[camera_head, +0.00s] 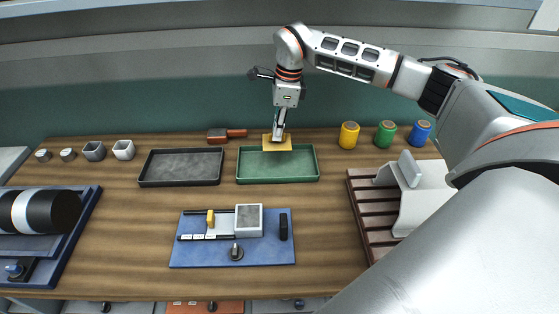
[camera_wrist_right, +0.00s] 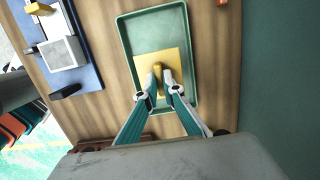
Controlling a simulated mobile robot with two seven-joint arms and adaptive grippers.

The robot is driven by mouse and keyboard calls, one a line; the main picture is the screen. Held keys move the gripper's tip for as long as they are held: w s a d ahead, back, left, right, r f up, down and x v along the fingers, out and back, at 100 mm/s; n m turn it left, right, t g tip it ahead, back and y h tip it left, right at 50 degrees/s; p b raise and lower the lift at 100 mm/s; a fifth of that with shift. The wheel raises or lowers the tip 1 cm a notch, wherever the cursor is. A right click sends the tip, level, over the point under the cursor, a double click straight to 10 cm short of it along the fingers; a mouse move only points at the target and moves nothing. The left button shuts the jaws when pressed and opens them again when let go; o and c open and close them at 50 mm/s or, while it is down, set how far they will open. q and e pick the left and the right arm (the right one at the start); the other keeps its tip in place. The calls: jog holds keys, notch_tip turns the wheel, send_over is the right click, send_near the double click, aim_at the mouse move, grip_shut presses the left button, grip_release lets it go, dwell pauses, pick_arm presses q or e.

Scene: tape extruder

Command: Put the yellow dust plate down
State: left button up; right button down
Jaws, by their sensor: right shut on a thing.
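The yellow dust plate (camera_head: 270,146) is a flat square. In the head view it overlaps the back rim of the green tray (camera_head: 278,167). My right gripper (camera_head: 279,137) points down and is shut on the plate's upright yellow grip. In the right wrist view the fingers (camera_wrist_right: 160,80) hold this grip, and the plate (camera_wrist_right: 148,64) shows inside the outline of the green tray (camera_wrist_right: 126,42). The plate looks raised above the tray floor, but the exact gap cannot be told. The tray's visible floor is empty. My left gripper is in neither view.
A dark empty tray (camera_head: 181,167) stands left of the green one. A red-handled tool (camera_head: 226,134) lies behind them. Yellow (camera_head: 349,135), green (camera_head: 385,134) and blue (camera_head: 419,133) canisters stand at the back right. A blue board (camera_head: 190,255) with fittings lies in front.

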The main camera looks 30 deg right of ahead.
aim_at(284, 134)
notch_tip(284, 134, down, 9)
jog(key=shift+f, duration=0.2)
dwell(0.3)
jog(key=shift+f, duration=0.15)
jog(key=c, duration=2.2)
grip_release()
jog(key=r, duration=0.4)
jog(key=d+r, duration=0.1)
jog(key=r, duration=0.3)
jog(key=s+r, duration=0.1)
jog(key=r, duration=0.3)
jog(key=shift+d+r, duration=0.1)
jog(key=shift+d, duration=0.15)
